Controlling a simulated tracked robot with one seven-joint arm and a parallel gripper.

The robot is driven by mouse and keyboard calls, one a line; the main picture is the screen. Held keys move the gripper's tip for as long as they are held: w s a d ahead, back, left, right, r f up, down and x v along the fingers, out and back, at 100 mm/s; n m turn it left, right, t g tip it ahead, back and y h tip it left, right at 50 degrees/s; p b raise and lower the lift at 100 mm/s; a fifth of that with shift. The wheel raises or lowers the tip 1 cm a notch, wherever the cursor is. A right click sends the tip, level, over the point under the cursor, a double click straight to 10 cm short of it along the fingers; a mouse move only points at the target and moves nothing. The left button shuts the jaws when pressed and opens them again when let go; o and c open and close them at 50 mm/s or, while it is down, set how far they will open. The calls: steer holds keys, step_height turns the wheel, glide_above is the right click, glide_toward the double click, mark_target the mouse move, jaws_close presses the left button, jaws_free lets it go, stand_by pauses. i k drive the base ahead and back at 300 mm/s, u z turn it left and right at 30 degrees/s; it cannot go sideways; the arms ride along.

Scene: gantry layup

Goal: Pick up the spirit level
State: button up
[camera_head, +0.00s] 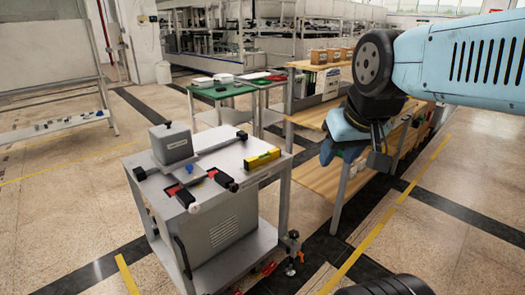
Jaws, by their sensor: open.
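The spirit level (262,158) is a short yellow bar with a dark stripe. My gripper (352,150) hangs from my light blue arm to the right of the cart, in front of a wooden shelf unit. It is open and apart from the spirit level. Its fingers are small, dark and partly hidden by the wrist. I see nothing held in it.
A wooden shelf unit (318,185) stands right of the cart. A green-topped table (222,91) is behind. Floor is open at the left and front.

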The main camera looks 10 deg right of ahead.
mark_target(252, 163)
steer(key=u, duration=0.05)
steer(key=i, duration=1)
steer(key=u, duration=0.05)
steer(key=k, duration=0.5)
steer(key=z, duration=0.15)
steer(key=i, duration=0.15)
steer(key=u, duration=3.1)
steer(key=k, duration=0.85)
steer(key=u, duration=0.05)
